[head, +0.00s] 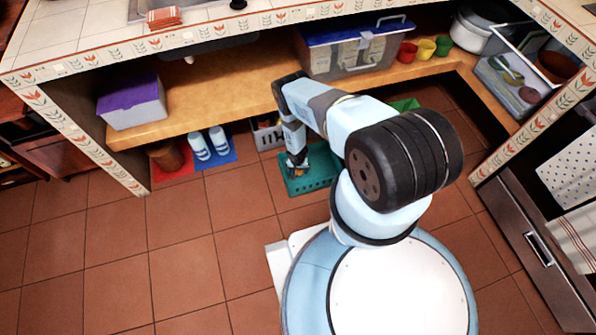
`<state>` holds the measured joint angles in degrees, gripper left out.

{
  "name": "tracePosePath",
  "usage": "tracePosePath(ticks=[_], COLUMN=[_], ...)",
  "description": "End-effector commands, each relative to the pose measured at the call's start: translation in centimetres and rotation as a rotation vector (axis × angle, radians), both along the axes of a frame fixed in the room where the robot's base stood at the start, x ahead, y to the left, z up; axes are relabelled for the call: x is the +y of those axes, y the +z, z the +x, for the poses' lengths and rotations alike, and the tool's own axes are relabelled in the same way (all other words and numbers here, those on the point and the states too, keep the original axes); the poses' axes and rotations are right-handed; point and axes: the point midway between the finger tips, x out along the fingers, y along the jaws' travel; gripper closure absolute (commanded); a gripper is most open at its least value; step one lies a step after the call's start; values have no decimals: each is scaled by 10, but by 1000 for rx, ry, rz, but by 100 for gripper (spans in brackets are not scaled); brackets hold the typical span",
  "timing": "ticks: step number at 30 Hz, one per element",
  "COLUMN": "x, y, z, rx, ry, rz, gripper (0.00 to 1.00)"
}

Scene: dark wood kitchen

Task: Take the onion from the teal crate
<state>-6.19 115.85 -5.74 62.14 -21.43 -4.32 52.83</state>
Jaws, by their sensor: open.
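The teal crate (317,181) stands on the tiled floor in front of the low wooden shelf. A small orange-brown thing (298,172), perhaps the onion, shows inside it right by my fingertips. My gripper (297,166) points down into the crate from above its left part. The gripper is open. It looks very small here, and I cannot tell whether the fingers are around the thing or beside it. My arm hides part of the crate's right side.
Blue-and-white slippers (209,145) on a blue mat and a brown pot (166,155) on a red mat stand left of the crate. The shelf (240,95) above holds a purple-lidded box (132,102) and a clear bin (355,50). The floor at front left is clear.

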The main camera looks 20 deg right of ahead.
Motion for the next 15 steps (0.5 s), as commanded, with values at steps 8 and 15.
tracePosePath(ticks=[8, 15], x=[-2, -2], y=[0, 0], z=[0, 0], rx=[0, 0], ry=[-2, -2], rz=[0, 0], gripper=[21, 44])
